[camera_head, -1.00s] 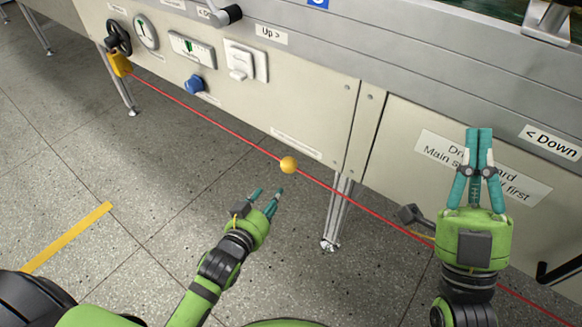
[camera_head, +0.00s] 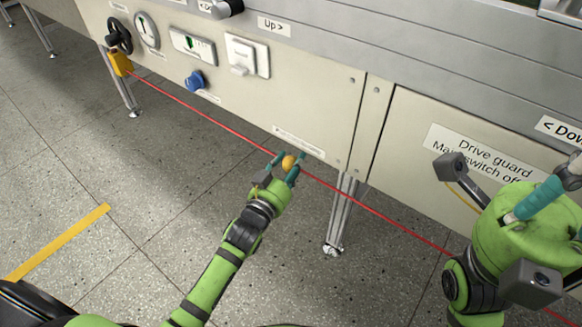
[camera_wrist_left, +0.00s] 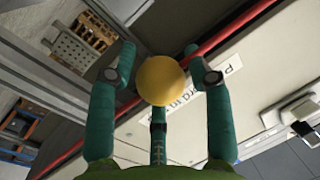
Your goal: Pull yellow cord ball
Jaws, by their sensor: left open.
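The yellow cord ball (camera_head: 289,162) sits on a taut red cord (camera_head: 215,119) that runs along the front of the machine. My left gripper (camera_head: 286,166) is at the ball, with its teal fingers open on either side of it. In the left wrist view the ball (camera_wrist_left: 161,79) lies between the spread fingers, with the red cord (camera_wrist_left: 222,42) passing behind it. I cannot tell whether a finger touches the ball. My right gripper (camera_head: 556,205) is at the right edge, partly cut off, and its finger opening is not clear.
The machine's grey panel (camera_head: 300,100) stands just behind the cord, with a blue knob (camera_head: 195,81), a white switch (camera_head: 246,56) and a yellow box (camera_head: 120,63) at the cord's left end. A metal leg (camera_head: 341,215) stands right of the ball. The floor in front is clear.

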